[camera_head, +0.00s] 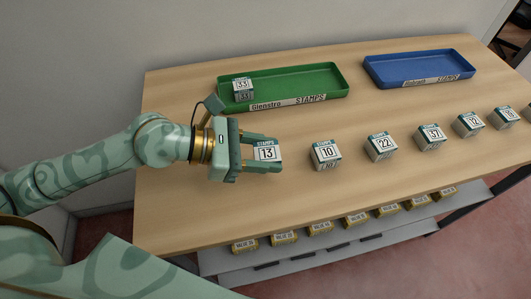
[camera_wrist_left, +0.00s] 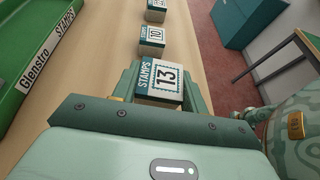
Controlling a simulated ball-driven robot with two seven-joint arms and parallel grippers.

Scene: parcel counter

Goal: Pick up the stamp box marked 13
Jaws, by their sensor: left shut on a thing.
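The stamp box marked 13 (camera_head: 267,153) is a small white and teal box near the left end of a row of stamp boxes. My left gripper (camera_head: 262,154) is shut on it, with one finger on each side. In the left wrist view the box (camera_wrist_left: 162,77) sits between the fingers with its 13 face showing. Its underside is hidden, so I cannot tell whether it touches the table. My right gripper is not in view.
Boxes marked 10 (camera_head: 325,154), 22 (camera_head: 380,147) and several more stand to the right. A green tray (camera_head: 320,82) holding box 33 (camera_head: 243,88) and an empty blue tray (camera_head: 415,65) lie behind.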

